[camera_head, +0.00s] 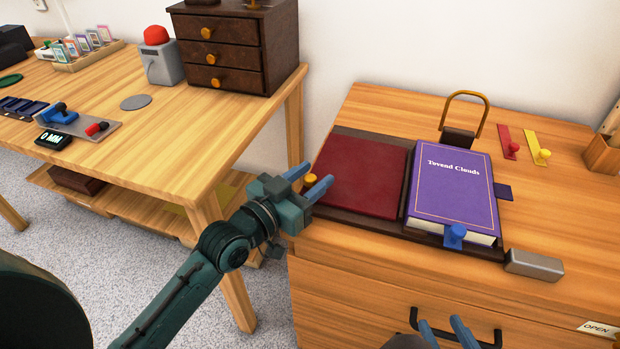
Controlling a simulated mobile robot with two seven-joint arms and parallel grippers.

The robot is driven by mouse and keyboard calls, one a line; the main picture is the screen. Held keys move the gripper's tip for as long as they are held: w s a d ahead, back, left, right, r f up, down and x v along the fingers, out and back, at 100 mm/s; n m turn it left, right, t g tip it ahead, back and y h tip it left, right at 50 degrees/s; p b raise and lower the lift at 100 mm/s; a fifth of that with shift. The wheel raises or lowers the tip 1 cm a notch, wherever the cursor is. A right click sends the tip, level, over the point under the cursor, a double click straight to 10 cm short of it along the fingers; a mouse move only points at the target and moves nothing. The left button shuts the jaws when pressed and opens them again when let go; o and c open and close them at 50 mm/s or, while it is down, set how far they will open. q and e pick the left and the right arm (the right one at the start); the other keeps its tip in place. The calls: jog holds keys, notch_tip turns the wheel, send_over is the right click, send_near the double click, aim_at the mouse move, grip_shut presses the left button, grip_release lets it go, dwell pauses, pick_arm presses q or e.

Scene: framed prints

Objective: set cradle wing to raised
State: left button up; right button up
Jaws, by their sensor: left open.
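The cradle (343,212) is a dark brown board lying on the wooden cabinet top. Its left wing (355,172) has a dark red face and looks flat, with a small orange knob (310,179) at its left edge. My right gripper (446,329) is open and empty at the bottom edge, before the drawer front.
A brass loop handle (463,110) stands behind the book. A grey block (533,264) sits at front right, and red (507,144) and yellow (537,148) tags lie at the back. A wooden table (150,150) with a dark drawer chest (235,45) stands left, across a gap.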

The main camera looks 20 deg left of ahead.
pick_arm(q)
jog(key=shift+c, duration=0.2)
grip_shut()
dwell(0.3)
